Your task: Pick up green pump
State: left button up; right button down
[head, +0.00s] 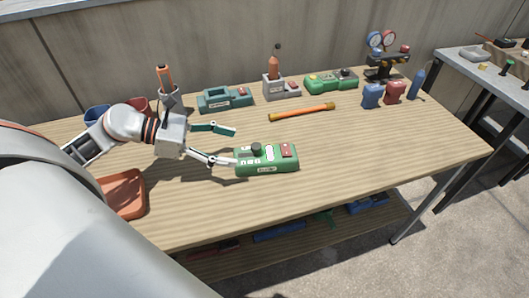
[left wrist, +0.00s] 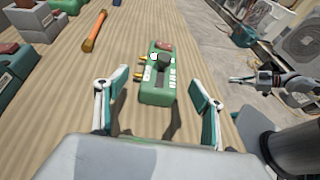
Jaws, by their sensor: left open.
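The green pump (head: 265,163), a green box with a black knob and a red patch on top, stands on the wooden workbench. My left gripper (head: 235,147) is open just left of it in the head view, one finger by its near left end and the other behind. In the left wrist view the pump (left wrist: 158,92) lies ahead between the open fingers (left wrist: 158,80), with nothing held. My right gripper (left wrist: 242,79) shows at the right of the left wrist view, away from the pump; its jaws are too small to read.
An orange-handled bar (head: 302,111) lies behind the pump. A teal device (head: 214,99), a grey device (head: 272,91) and another green device (head: 324,84) stand along the back. An orange-red tray (head: 127,194) is at front left. The bench right of the pump is clear.

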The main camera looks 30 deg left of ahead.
aim_at(253, 151)
pick_arm(q)
jog(key=shift+x, duration=3.6)
jog(key=shift+s+d+f, duration=0.1)
jog(key=shift+s, duration=0.05)
jog(key=c, duration=1.7)
jog(key=shift+r, duration=0.2)
